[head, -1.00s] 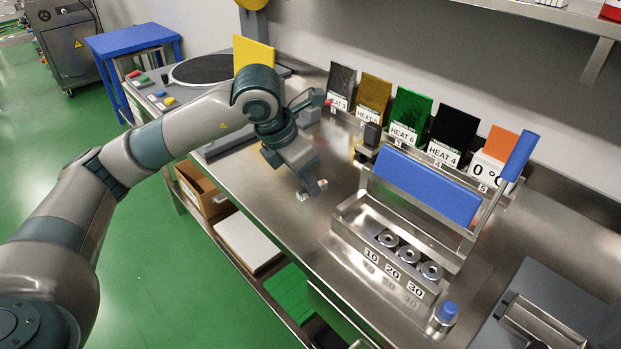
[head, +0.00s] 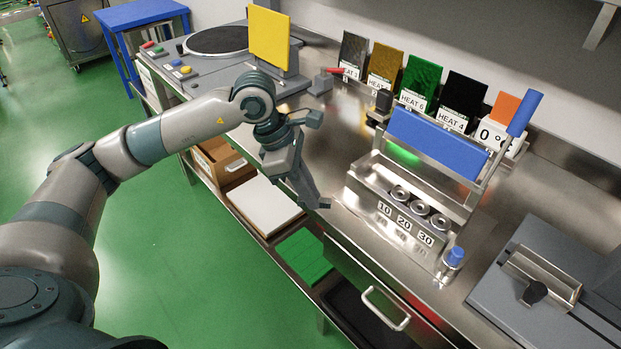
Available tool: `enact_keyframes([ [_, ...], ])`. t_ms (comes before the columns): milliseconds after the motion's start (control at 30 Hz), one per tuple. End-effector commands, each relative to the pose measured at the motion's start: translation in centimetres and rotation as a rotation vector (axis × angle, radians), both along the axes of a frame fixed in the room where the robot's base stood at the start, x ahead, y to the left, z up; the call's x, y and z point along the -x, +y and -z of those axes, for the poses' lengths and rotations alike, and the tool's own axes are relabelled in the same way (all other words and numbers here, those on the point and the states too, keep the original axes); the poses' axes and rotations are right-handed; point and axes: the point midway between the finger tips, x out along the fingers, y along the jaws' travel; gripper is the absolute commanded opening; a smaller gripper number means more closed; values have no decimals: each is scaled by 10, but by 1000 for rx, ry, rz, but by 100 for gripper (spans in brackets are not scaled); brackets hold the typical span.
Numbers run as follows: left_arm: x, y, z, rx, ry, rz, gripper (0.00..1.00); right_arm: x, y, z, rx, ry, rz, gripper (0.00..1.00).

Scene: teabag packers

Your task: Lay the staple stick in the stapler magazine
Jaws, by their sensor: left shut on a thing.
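My left gripper (head: 319,203) hangs at the front edge of the steel bench (head: 345,130), left of the weights rack, pointing down. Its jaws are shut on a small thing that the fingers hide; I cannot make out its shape. No staple stick shows clearly anywhere else. My right gripper is not in view.
A blue-panelled device with a lever (head: 438,143) stands behind a rack of round weights (head: 421,208). A grey unit (head: 500,290) sits at the right. Upright sample plates (head: 418,82) line the back. A drawer handle (head: 385,308) juts out below the bench.

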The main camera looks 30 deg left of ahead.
Motion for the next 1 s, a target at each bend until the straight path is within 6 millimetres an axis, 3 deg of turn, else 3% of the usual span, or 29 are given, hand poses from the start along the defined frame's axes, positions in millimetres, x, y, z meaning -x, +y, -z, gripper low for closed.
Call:
enact_keyframes([
  [367, 36, -13, 56, 3, 4, 655, 0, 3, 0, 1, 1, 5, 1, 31],
  [800, 88, -30, 127, 0, 3, 1561, 0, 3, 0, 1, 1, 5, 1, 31],
  [1000, 103, -32, 147, -2, 1, 1836, 0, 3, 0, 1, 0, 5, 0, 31],
])
